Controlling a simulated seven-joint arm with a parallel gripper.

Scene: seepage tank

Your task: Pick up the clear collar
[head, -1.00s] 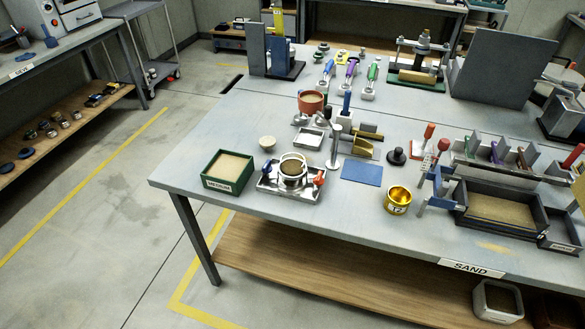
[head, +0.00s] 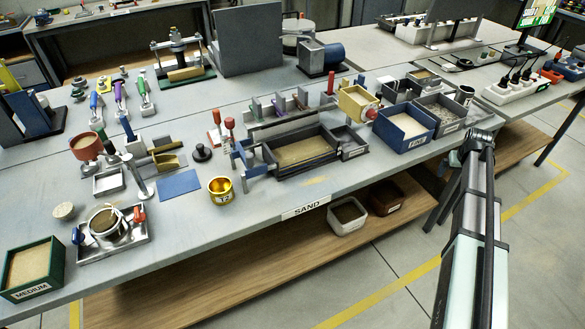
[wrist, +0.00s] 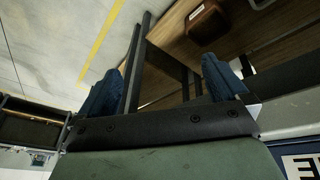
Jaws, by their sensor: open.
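A pale ring that looks like the clear collar (head: 105,218) sits around a sand-filled cup in a metal clamp tray (head: 132,243), at the left of the table in the head view. The tray has orange and blue knobs. Whether the ring is see-through is hard to tell at this size. My gripper (wrist: 165,82) shows in the wrist view with its two blue-padded fingers wide apart and nothing between them. It points toward the floor and lower shelf beside the table, far to the right of the ring. In the head view my gripper cannot be made out.
A green MEDIUM sand box (head: 30,272) stands left of the clamp tray. A gold tin (head: 221,190), blue mat (head: 180,184) and metal post (head: 138,178) stand to its right. A black sand tray (head: 300,150) and blue FINE box (head: 405,127) lie farther right.

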